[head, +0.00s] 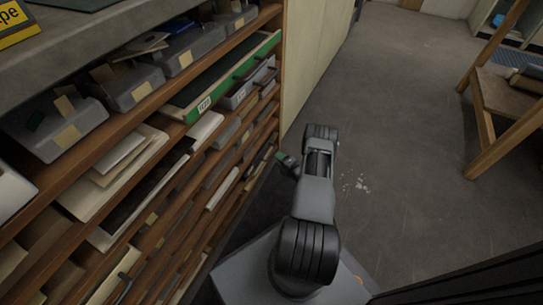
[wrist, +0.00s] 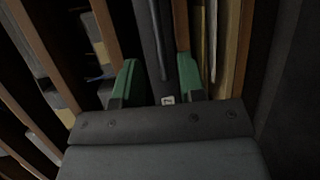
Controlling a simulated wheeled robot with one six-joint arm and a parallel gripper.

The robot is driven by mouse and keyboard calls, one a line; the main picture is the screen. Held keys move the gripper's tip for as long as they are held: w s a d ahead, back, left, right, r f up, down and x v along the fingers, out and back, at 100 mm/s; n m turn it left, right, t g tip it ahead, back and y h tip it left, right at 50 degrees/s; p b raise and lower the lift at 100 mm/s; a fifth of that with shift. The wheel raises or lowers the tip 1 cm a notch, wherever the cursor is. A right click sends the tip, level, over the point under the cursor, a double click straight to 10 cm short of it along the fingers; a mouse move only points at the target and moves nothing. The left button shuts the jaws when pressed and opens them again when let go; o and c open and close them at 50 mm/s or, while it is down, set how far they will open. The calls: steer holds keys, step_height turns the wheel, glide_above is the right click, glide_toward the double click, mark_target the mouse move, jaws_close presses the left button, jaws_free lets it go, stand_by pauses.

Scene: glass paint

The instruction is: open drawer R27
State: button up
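My gripper (head: 287,161) is low beside the shelf unit (head: 150,90), its green fingertips turned toward the shelf fronts. In the wrist view my gripper (wrist: 157,84) has its two green fingers apart. Between them is a dark grey drawer front (wrist: 150,45) with a long dark bar handle (wrist: 160,40) and a small white label (wrist: 167,100). The label is too small to read surely, so I cannot tell whether this is R27. Whether the fingers touch the handle is unclear. In the head view my arm hides part of this area.
A green drawer (head: 222,80) higher up sticks out of the shelf. Grey bins (head: 62,140) and papers fill the other levels. A wooden table (head: 490,110) stands at the right. The grey floor (head: 400,90) between is mostly clear, with small white scraps (head: 357,184).

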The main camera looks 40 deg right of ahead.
steer(key=w, duration=0.2)
steer(key=w+b, duration=0.1)
steer(key=w, duration=0.1)
steer(key=w+f+b, duration=0.1)
steer(key=w, duration=0.1)
steer(key=shift+w+a, duration=0.2)
steer(key=shift+a, duration=0.1)
steer(key=shift+c, duration=0.4)
jaws_close()
